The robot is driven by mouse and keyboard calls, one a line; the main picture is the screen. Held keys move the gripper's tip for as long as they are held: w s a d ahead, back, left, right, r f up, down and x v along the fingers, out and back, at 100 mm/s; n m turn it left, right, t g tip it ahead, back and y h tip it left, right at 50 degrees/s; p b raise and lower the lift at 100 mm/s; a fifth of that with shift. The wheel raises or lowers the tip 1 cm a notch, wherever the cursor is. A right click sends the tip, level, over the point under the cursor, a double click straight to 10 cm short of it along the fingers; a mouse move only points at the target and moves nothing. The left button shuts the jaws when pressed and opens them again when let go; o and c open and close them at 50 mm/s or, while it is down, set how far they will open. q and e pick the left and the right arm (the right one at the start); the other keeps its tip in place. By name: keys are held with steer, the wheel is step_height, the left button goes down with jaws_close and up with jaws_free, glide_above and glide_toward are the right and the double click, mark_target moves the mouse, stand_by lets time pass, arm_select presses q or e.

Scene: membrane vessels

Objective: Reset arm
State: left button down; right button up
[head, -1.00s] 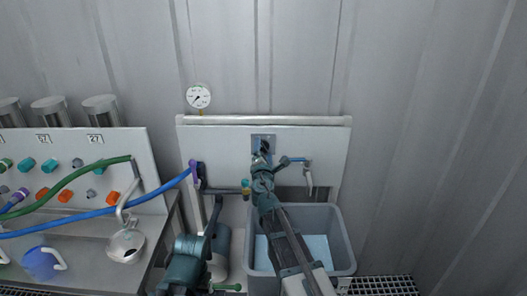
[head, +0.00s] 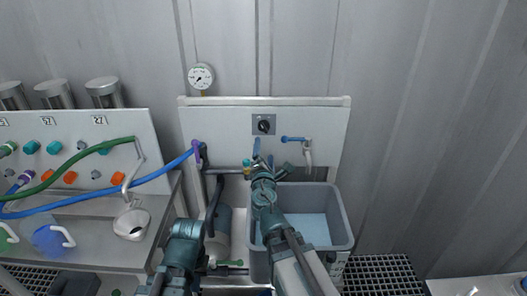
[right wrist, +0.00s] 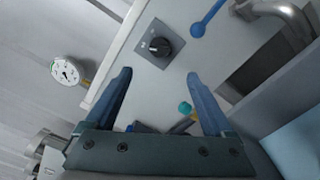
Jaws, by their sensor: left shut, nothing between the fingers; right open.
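My right gripper (head: 270,157) is open and empty, in front of and below the black rotary switch (head: 264,125) on its grey plate on the white panel. In the right wrist view the open blue fingers (right wrist: 158,75) point towards the panel. The switch (right wrist: 160,46) lies beyond the fingertips, apart from them, with nothing in front of it. My left arm stands at lower left in the head view, with its shut, empty gripper (head: 190,228) near the dark pump pipe. Its fingertips are hard to make out.
A grey sink (head: 343,230) with a blue tap lever (head: 295,139) lies below the panel. A pressure gauge (head: 201,76) is at upper left. Blue and green hoses (head: 150,178) cross the bench at left, where a white-handled jug (head: 50,238) stands. The wall at right is clear.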

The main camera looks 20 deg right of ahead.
steer(key=s+a+f+m+g+h+p, duration=0.1)
steer(key=s+a+f+m+g+p, duration=0.2)
steer(key=s+f+m+g+p, duration=0.7)
steer(key=s+a+f+m+g+y, duration=0.2)
steer(key=s+a+m+g+y, duration=0.2)
steer(key=s+a+m+g, duration=0.3)
steer(key=s+a, duration=0.5)
steer(key=s, duration=0.3)
steer(key=shift+s+g+y, duration=0.2)
steer(key=shift+g+y, duration=0.1)
steer(key=shift+y, duration=0.1)
